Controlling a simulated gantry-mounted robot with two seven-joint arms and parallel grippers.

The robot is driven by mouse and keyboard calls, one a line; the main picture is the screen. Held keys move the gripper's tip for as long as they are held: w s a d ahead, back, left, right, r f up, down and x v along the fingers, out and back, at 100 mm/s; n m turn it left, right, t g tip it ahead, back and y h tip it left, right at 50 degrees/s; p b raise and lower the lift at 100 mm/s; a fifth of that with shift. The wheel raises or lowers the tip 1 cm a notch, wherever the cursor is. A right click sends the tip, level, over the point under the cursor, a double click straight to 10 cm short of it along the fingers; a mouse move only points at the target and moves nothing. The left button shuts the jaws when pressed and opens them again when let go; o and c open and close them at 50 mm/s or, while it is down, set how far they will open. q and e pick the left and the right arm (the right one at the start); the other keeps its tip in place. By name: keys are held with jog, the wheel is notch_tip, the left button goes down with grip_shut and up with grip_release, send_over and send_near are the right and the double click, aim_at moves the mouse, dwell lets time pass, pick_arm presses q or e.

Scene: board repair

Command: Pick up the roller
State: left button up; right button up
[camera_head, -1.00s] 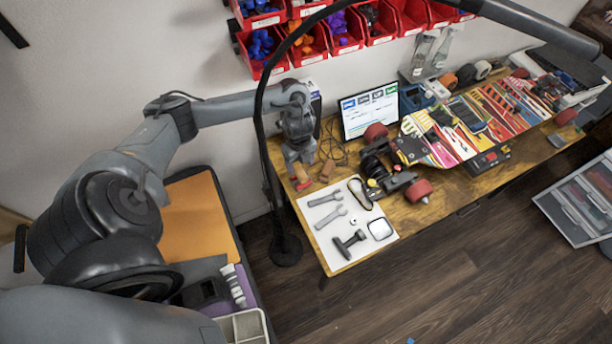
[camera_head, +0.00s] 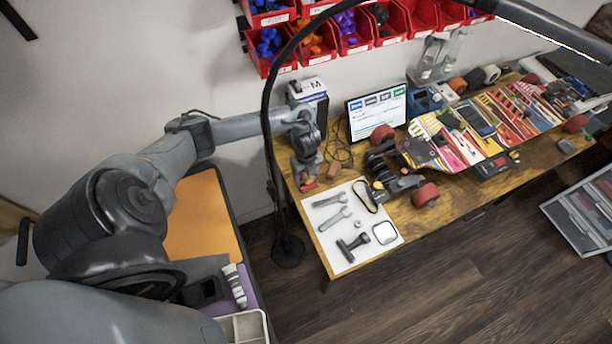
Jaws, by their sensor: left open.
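My left gripper (camera_head: 308,176) points down at the back left of the wooden workbench, low over a small item with a red part (camera_head: 309,186). It is open. The gripper hides much of this item, so I cannot tell whether they touch. A short brown wooden piece (camera_head: 333,170) lies just right of the gripper. Either could belong to the roller; the picture is too small to be sure. A black T-shaped tool (camera_head: 352,246) lies on the white mat (camera_head: 338,262) in front. My right gripper is not in view.
Wrenches (camera_head: 335,219) and a square frame (camera_head: 384,232) lie on the mat. A skateboard with red wheels (camera_head: 426,195) lies to the right. A screen (camera_head: 376,110) and a white-blue box (camera_head: 311,98) stand behind. A black lamp pole (camera_head: 266,130) rises near the arm.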

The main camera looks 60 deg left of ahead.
pick_arm(q)
jog(key=c, duration=1.2)
notch_tip(320, 180, up, 10)
jog(key=shift+r+p, duration=0.1)
jog(key=shift+p, duration=0.95)
jog(key=o, duration=0.6)
jog(key=c, duration=0.3)
jog(key=shift+c, duration=0.2)
